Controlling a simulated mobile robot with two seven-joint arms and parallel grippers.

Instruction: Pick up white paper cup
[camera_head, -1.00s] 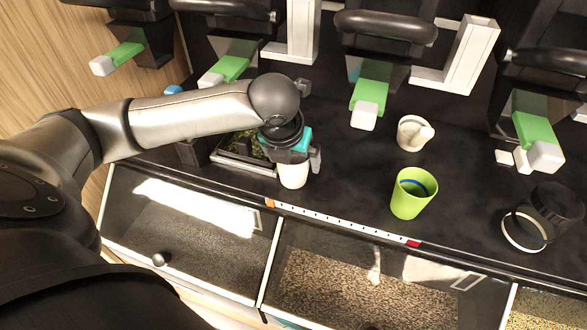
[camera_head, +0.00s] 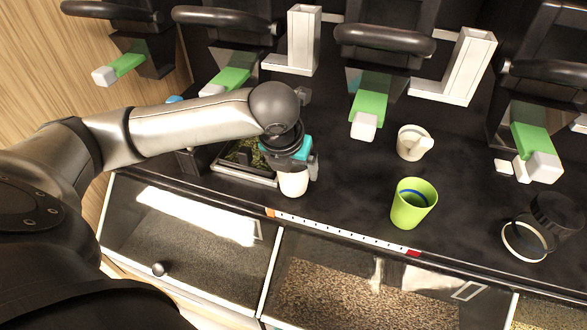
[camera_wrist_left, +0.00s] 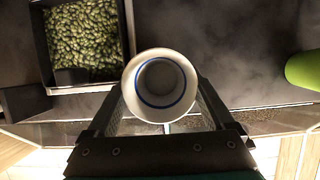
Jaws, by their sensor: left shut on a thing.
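The white paper cup (camera_head: 293,184) is at the front edge of the dark counter, left of the middle in the head view. In the left wrist view the cup (camera_wrist_left: 159,86) is seen from above, empty, with a blue ring inside. My left gripper (camera_head: 291,166) is over the cup from above and hides its upper part. In the left wrist view the gripper's two fingers (camera_wrist_left: 160,106) are on both sides of the cup, shut on it. I cannot tell whether its base touches the counter. My right gripper is not in view.
A tray of green pieces (camera_wrist_left: 86,38) stands close to the cup. Dispensers with green levers (camera_head: 369,108) line the back. Clear bins lie below the front edge.

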